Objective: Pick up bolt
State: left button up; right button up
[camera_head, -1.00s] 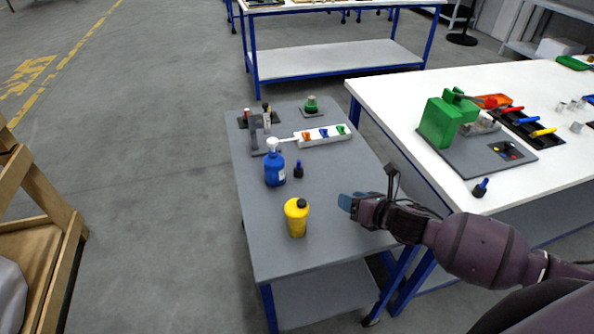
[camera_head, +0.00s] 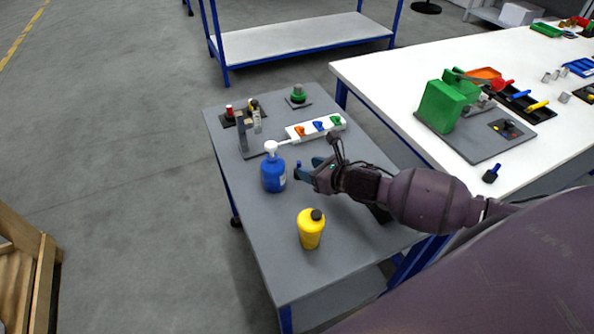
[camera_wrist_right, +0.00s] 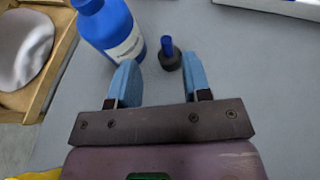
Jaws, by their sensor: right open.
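The bolt (camera_wrist_right: 170,56), with a black round head and a blue shank pointing up, stands on the grey table (camera_head: 262,240). In the right wrist view it lies just ahead of the blue fingertips, between their lines and nearer the right finger. In the head view it is hard to tell apart from the blue fingers. My right gripper (camera_head: 308,170) is open and empty, low over the table; its fingers (camera_wrist_right: 160,80) also show in the wrist view. A similar bolt (camera_head: 491,173) stands on the white table at right. My left gripper is not in view.
A blue pump bottle (camera_head: 273,174) stands close left of my right gripper, also in the wrist view (camera_wrist_right: 108,28). A yellow bottle (camera_head: 311,230) stands nearer. A white holder (camera_head: 311,130) with coloured pieces lies behind. The white table (camera_head: 400,95) borders the right.

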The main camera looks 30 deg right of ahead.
aim_at(300, 163)
jog(key=shift+d+x, duration=0.15)
jog(key=shift+x, duration=1.7)
jog(key=shift+d+x, duration=0.15)
jog(key=shift+x, duration=1.7)
jog(key=shift+w+r, duration=0.15)
grip_shut()
